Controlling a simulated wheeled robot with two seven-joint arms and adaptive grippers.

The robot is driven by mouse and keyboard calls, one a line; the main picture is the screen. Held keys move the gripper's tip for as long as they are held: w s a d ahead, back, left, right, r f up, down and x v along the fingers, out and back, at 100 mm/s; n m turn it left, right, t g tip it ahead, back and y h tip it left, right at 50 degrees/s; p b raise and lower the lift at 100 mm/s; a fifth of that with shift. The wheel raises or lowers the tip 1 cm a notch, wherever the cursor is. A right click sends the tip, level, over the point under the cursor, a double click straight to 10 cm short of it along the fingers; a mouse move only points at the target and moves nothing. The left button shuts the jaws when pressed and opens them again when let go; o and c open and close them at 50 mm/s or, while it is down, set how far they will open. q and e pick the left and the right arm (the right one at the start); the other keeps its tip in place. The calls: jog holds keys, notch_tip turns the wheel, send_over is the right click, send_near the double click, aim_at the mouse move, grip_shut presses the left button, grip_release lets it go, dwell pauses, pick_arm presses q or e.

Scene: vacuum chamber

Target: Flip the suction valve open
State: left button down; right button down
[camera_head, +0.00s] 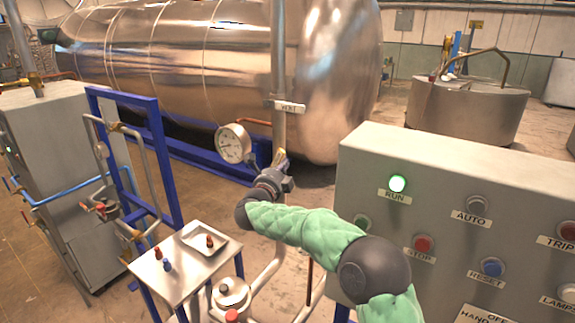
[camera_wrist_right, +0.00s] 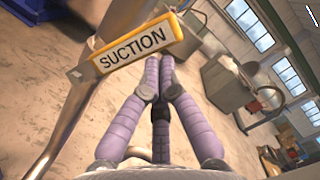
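The suction valve's yellow-edged plate (camera_wrist_right: 138,48), lettered SUCTION, is tilted in the upper left of the right wrist view, beside a metal pipe. My right gripper (camera_wrist_right: 160,62) has purple fingers drawn together, with their tips just below the plate's lower edge. I cannot tell whether they touch it, and I see nothing held between them. In the head view my right gripper (camera_head: 283,162) is at the upright pipe, right of the round gauge, and hides most of the valve. My left gripper is out of view.
A gauge (camera_head: 234,143) and a VENT plate (camera_head: 288,106) are close to the right gripper. A grey control panel (camera_head: 440,180) with a lit green RUN lamp stands at right. A small metal table (camera_head: 180,285) with a tray (camera_head: 216,228) is below left. A large tank (camera_head: 200,70) fills the back.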

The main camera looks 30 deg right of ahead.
aim_at(276, 155)
jog(key=r+n+p, duration=0.1)
jog(key=w+a+n+p, duration=0.1)
jog(key=p, duration=0.1)
jog(key=shift+w+r, duration=0.25)
jog(key=shift+r, duration=0.15)
jog(key=shift+w+a+n+y+p, duration=0.1)
jog(key=shift+w+n+y+p, duration=0.1)
jog(key=shift+n+y+p, duration=0.15)
jog(key=shift+w+a, duration=0.15)
jog(key=shift+w, duration=0.15)
jog(key=shift+w+a+g, duration=0.1)
jog(key=shift+w+g, duration=0.05)
jog(key=shift+g, duration=0.15)
jog(key=shift+r, duration=0.1)
